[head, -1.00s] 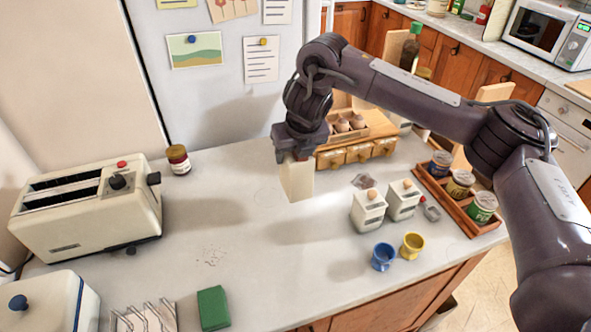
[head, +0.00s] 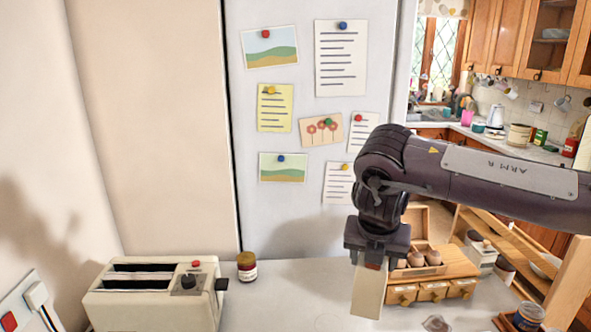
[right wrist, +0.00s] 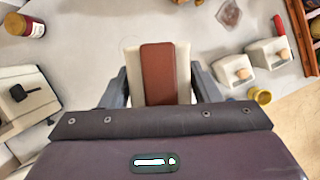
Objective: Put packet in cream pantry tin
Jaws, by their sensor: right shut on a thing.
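My right gripper (head: 374,252) is shut on a cream packet (head: 368,292) that hangs below it, roughly upright, above the counter. In the right wrist view the packet (right wrist: 182,75) shows a red-brown face between the two fingers. A cream lidded container (head: 520,135) stands on the far counter in the head view. I cannot tell which is the pantry tin. My left gripper is out of view.
A cream toaster (head: 155,297) and a dark jar (head: 247,266) stand left of the packet. A small wooden drawer unit (head: 432,290) stands just behind and right of it. The counter between jar and packet is clear.

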